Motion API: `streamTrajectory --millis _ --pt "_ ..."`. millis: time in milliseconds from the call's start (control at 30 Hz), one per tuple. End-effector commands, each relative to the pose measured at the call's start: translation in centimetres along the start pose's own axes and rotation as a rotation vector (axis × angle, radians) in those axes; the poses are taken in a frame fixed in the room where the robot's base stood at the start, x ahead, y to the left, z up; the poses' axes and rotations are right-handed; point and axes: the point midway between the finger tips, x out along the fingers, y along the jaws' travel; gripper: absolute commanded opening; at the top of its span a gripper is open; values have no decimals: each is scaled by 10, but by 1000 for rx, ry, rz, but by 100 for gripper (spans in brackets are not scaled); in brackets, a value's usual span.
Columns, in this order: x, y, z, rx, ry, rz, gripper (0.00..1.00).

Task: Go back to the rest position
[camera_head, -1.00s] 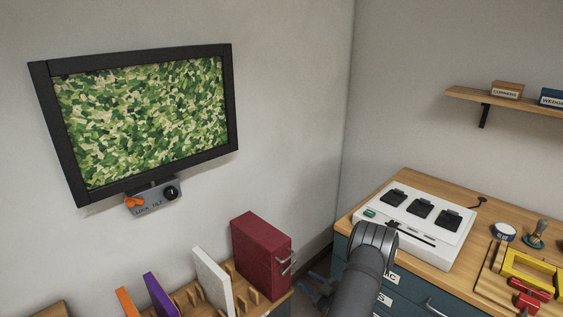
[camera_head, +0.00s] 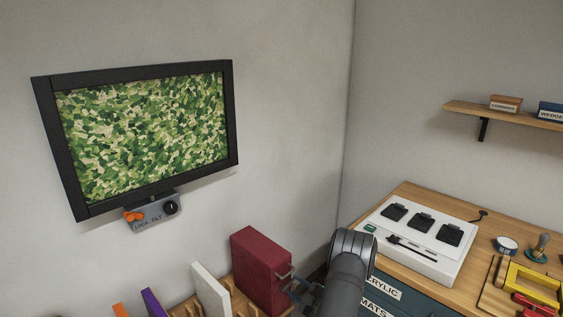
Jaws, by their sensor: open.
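My arm (camera_head: 352,262) rises from the bottom edge, right of centre. My gripper (camera_head: 298,287) is partly in view at its left, low in the picture. It is open and looks empty, close to the handles of a dark red box (camera_head: 258,262). I cannot tell whether it touches them. Part of the gripper is hidden by the arm and the low view.
The red box, a white board (camera_head: 210,291) and a purple one (camera_head: 152,302) stand in a wooden rack at lower left. A framed panel (camera_head: 72,150) hangs above. A white console (camera_head: 420,240) sits on the right bench. A shelf (camera_head: 505,114) is on the wall.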

Motion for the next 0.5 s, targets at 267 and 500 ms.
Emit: streamTrajectory --millis 267,500 --pt "0 -1 -7 -214 0 0 43" --pt "0 -2 -11 -359 0 0 43"
